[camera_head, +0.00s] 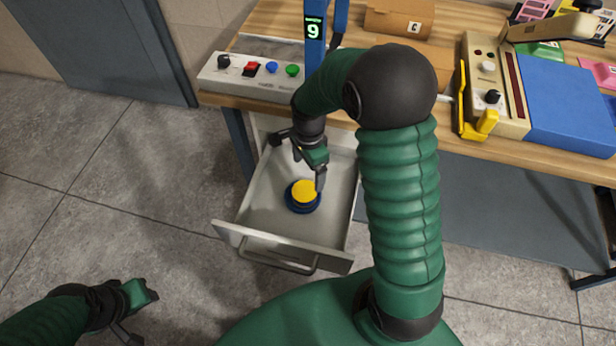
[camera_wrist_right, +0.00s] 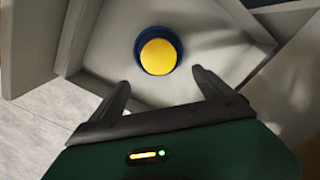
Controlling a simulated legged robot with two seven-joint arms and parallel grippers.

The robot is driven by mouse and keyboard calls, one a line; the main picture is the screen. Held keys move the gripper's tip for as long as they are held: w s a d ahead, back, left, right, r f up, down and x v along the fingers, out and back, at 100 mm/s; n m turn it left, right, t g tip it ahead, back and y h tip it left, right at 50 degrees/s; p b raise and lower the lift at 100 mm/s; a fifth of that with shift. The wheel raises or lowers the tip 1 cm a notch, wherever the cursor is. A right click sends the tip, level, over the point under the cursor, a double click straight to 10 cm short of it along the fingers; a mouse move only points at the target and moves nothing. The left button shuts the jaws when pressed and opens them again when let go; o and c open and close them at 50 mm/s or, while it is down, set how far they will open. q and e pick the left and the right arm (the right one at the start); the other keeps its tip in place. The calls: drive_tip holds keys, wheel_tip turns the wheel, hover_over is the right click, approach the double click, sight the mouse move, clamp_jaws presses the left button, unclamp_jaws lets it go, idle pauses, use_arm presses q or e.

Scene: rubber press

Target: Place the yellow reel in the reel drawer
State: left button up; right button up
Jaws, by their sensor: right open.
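The yellow reel (camera_head: 304,190) has a yellow top and a dark blue rim. It rests on the floor of the open reel drawer (camera_head: 262,212) under the bench. In the right wrist view the reel (camera_wrist_right: 158,56) lies beyond the fingertips, apart from both. My right gripper (camera_head: 319,178) is inside the drawer area, just above and beside the reel. It is open and empty, and its two fingers (camera_wrist_right: 162,88) are spread in the wrist view. My left gripper (camera_head: 142,312) is low at the left, over the floor, away from the drawer; its jaw opening is unclear.
A control box (camera_head: 250,76) with coloured buttons sits on the bench edge above the drawer. A press with a yellow lever (camera_head: 478,122) and a blue pad (camera_head: 560,95) are at right. The floor at left is clear.

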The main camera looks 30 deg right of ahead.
use_arm(q)
drive_tip(key=shift+a+r, duration=0.2)
drive_tip(key=shift+a, duration=0.1)
use_arm(e)
drive_tip(key=s+a+r+n+t, duration=0.2)
drive_tip(key=s+a+n, duration=0.7)
drive_tip(key=n, duration=0.9)
wheel_tip(320, 180, up, 3)
drive_tip(key=shift+a+f+n+t, duration=0.1)
drive_tip(key=shift+a+n+t, duration=0.2)
drive_tip(key=shift+a+n, duration=0.1)
drive_tip(key=shift+s+d, duration=0.1)
